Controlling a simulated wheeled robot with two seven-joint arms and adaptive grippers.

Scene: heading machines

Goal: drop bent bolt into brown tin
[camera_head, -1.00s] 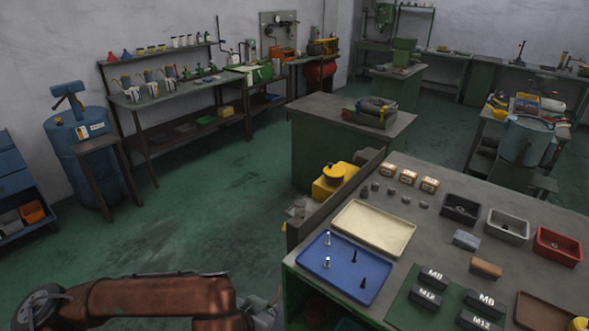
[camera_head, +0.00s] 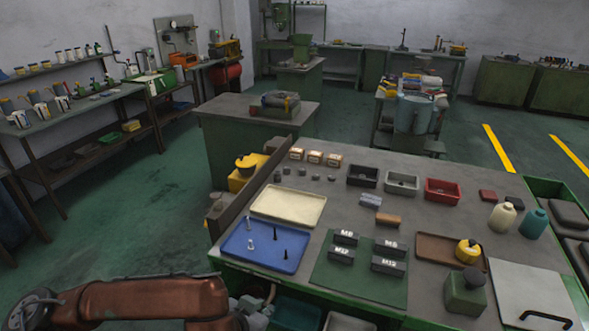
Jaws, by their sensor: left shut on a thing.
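My left gripper (camera_head: 254,307) is at the bottom edge, in front of the workbench and below the blue tray. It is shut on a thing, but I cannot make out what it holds. The blue tray (camera_head: 236,252) holds two silver bolts (camera_head: 251,244) and two dark bolts (camera_head: 285,254), all upright. I cannot identify a bent bolt. My right gripper is not in view.
A cream tray (camera_head: 289,205) lies behind the blue tray. Black, grey and red bins (camera_head: 443,191) stand further back. A green mat (camera_head: 346,281) carries dark labelled blocks.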

